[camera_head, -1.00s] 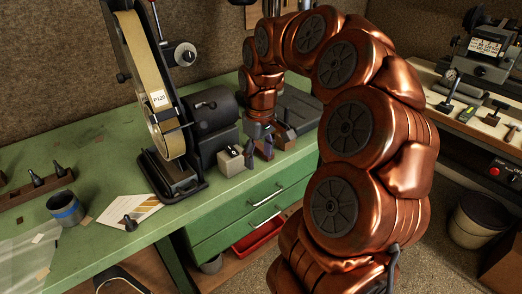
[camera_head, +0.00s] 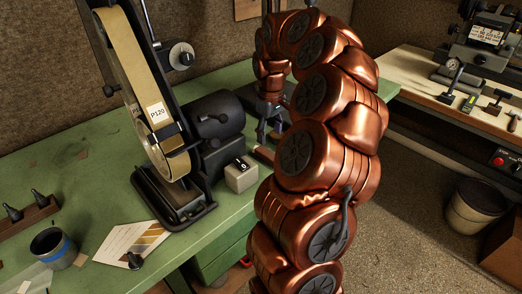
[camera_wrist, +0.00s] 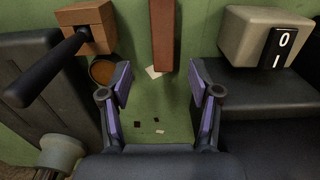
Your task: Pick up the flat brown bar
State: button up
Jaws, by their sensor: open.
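The flat brown bar (camera_wrist: 162,36) shows in the wrist view at top centre, lying lengthwise on the green bench top (camera_wrist: 213,20). Its far end runs out of the frame. My gripper (camera_wrist: 160,84) is open, with its two purple-padded fingers apart and nothing between them. The bar's near end lies just ahead of the gap between the fingertips, roughly in line with it. In the head view my gripper (camera_head: 269,125) is small and partly hidden by my arm, and a reddish-brown end (camera_head: 264,154), probably the bar, shows beside it.
A grey switch box (camera_wrist: 262,38) stands right of the bar. A wooden block (camera_wrist: 88,22) with a black handle stands at left, beside a small round brown-filled container (camera_wrist: 103,71). The belt sander (camera_head: 160,110) stands left of my gripper. Bench space around the bar is narrow.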

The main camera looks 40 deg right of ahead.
aim_at(268, 153)
jog(key=shift+w+f, duration=0.1)
jog(key=shift+w, duration=0.2)
jog(key=shift+w+a+f, duration=0.1)
jog(key=shift+a+f, duration=0.05)
jog(key=shift+f, duration=0.1)
jog(key=shift+s+f+p, duration=0.2)
jog(key=shift+f+p, duration=0.25)
jog(key=shift+f, duration=0.65)
jog(key=shift+s+f+p, duration=0.1)
jog(key=shift+f+p, duration=0.25)
jog(key=shift+f, duration=0.25)
jog(key=shift+f+p, duration=0.5)
jog(key=shift+f, duration=1.35)
grip_shut()
jog(key=shift+r, duration=0.1)
